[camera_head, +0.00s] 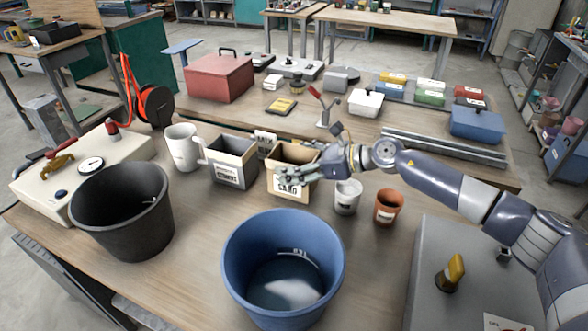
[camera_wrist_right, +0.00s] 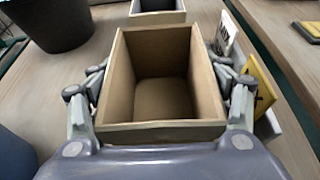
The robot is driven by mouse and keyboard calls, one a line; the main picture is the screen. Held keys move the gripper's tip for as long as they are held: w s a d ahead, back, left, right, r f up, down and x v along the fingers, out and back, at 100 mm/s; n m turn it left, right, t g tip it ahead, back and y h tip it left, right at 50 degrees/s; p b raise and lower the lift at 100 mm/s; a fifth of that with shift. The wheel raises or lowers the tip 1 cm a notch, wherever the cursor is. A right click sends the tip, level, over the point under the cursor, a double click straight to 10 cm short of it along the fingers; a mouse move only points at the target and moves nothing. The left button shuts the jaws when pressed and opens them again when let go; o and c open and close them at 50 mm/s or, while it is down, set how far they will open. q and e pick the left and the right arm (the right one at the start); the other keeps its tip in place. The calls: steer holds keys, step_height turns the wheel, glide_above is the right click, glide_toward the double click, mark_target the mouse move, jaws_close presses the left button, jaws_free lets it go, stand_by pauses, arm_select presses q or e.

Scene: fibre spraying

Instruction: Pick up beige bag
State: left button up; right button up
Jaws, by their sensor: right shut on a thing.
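The beige bag (camera_head: 289,190) looks like an open-topped, box-shaped container with a SAND label, in the middle of the table in the head view. In the right wrist view the beige bag (camera_wrist_right: 160,48) is upright, and its inside looks empty. My right gripper (camera_head: 299,172) reaches in from the right and is shut on it. In the right wrist view my right gripper (camera_wrist_right: 160,88) has its fingers along two opposite outer walls. I cannot tell whether the bag is clear of the table. My left gripper is not in view.
A grey box (camera_head: 234,162) stands left of the bag, with a white jug (camera_head: 182,147) beyond. A white cup (camera_head: 346,197) and a terracotta pot (camera_head: 388,207) stand to the right. A blue bucket (camera_head: 240,262) and a black bucket (camera_head: 120,228) are nearer.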

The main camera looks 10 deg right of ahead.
step_height(320, 180, up, 8)
steer(key=shift+b, duration=0.4)
